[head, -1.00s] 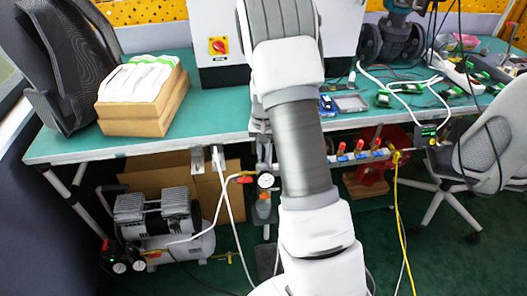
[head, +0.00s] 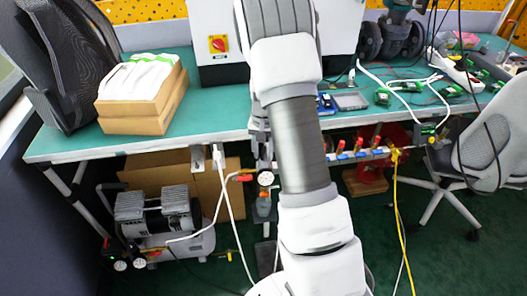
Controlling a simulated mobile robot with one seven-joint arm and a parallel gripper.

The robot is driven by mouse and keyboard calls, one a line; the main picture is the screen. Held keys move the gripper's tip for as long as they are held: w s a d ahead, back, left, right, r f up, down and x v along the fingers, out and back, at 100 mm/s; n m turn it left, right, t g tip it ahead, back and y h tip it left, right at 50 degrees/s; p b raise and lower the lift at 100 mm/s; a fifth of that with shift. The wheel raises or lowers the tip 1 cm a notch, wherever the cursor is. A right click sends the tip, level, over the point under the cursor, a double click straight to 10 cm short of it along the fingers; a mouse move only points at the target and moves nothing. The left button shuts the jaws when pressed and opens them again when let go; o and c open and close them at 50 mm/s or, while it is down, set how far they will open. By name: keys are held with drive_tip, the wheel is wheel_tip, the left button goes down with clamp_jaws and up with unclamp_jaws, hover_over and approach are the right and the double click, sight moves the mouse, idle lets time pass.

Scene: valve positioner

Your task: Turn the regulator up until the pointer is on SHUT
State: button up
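The regulator (head: 264,200) hangs below the front edge of the bench, with a small round white gauge (head: 265,178) and an orange part under it. The gauge's needle is too small to read. I see no readable SHUT mark or pointer. My gripper (head: 263,160) points down at the bench edge, just above the gauge, partly hidden behind my arm. Its fingers are too small and covered to tell whether they are open or touch the regulator.
A green-topped bench (head: 215,120) carries cardboard boxes (head: 140,100), a white cabinet with a red switch (head: 218,44) and loose electronics. Below are an air compressor (head: 155,215), hoses and a manifold with red-handled valves (head: 358,153). A grey chair (head: 480,155) stands right.

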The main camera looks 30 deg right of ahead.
drive_tip(key=shift+r, duration=0.1)
wheel_tip(320, 180, up, 17)
drive_tip(key=p, duration=0.4)
drive_tip(key=shift+r, duration=0.15)
drive_tip(key=s+a+r+n+t+p, duration=0.1)
drive_tip(key=s+a+r+n+p, duration=0.15)
drive_tip(key=s+a+r, duration=0.4)
drive_tip(key=s+a+r+n+t+p, duration=0.1)
drive_tip(key=s+a+r+t+p, duration=0.15)
drive_tip(key=r, duration=0.75)
drive_tip(key=s+a+r+n+t+p, duration=0.1)
drive_tip(key=s+a+r+n+p, duration=0.1)
drive_tip(key=s, duration=0.6)
drive_tip(key=s+a+r+n+t+p, duration=0.1)
drive_tip(key=s+a+r+n+p, duration=0.1)
drive_tip(key=s+r, duration=0.3)
drive_tip(key=s+a+p, duration=0.1)
drive_tip(key=s, duration=0.1)
drive_tip(key=shift+s+a+r, duration=0.2)
drive_tip(key=shift+s+a, duration=0.1)
drive_tip(key=shift+s, duration=0.05)
